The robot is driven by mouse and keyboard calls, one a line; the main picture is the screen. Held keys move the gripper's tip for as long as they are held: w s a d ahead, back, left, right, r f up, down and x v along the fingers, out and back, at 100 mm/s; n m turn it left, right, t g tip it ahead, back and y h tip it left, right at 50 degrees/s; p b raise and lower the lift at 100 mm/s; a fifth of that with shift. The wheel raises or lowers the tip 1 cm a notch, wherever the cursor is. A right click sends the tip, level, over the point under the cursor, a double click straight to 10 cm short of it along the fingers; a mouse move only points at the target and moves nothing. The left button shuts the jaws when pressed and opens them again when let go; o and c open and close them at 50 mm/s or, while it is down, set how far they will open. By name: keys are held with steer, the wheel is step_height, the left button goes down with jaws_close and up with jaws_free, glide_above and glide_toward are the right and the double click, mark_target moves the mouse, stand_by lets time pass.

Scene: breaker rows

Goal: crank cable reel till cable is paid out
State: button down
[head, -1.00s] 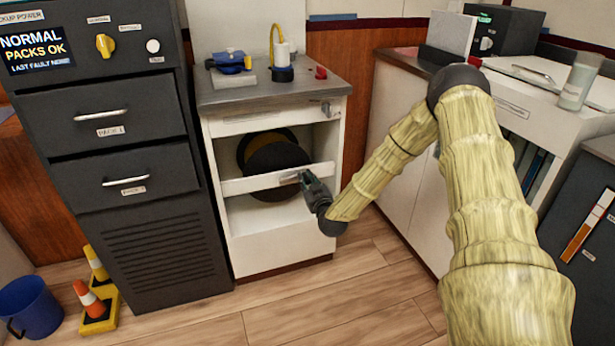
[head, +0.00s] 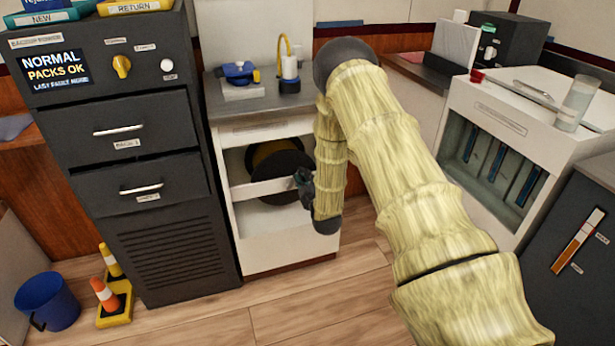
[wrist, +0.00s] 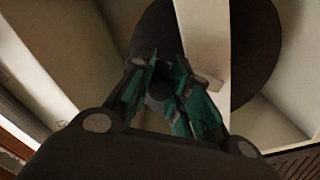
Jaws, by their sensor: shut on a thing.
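The cable reel (head: 262,158) sits in the open bay of the white cabinet, behind a white crossbar (head: 262,186). Its dark round flange and a yellowish drum show in the head view. In the wrist view the dark flange (wrist: 255,45) lies behind the crossbar (wrist: 205,40). My gripper (head: 301,180) is in front of the reel's right side. In the wrist view its green-padded fingers (wrist: 162,85) are closed around a small dark round piece (wrist: 158,93), which looks like the crank knob. The rest of the crank is hidden. I cannot tell how much cable is out.
A dark cabinet (head: 125,130) with drawers stands close on the left. A blue vise-like tool (head: 240,72) and a yellow-hosed fitting (head: 289,70) stand on the bench top. Cones (head: 107,295) and a blue bucket (head: 47,300) are on the floor at left. A white counter (head: 500,120) stands right.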

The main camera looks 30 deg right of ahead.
steer(key=shift+w+a+r+n+p, duration=0.2)
steer(key=shift+a+n, duration=0.55)
steer(key=shift+n, duration=0.35)
steer(key=shift+w+a+r+n+p, duration=0.1)
steer(key=shift+a+r+n+p, duration=0.15)
steer(key=shift+a+n, duration=0.65)
steer(key=shift+w+a+r+n+p, duration=0.2)
steer(key=shift+a+n, duration=0.35)
steer(key=shift+n, duration=0.75)
steer(key=c, duration=1.3)
jaws_free()
steer(key=shift+a, duration=0.1)
steer(key=v, duration=1.2)
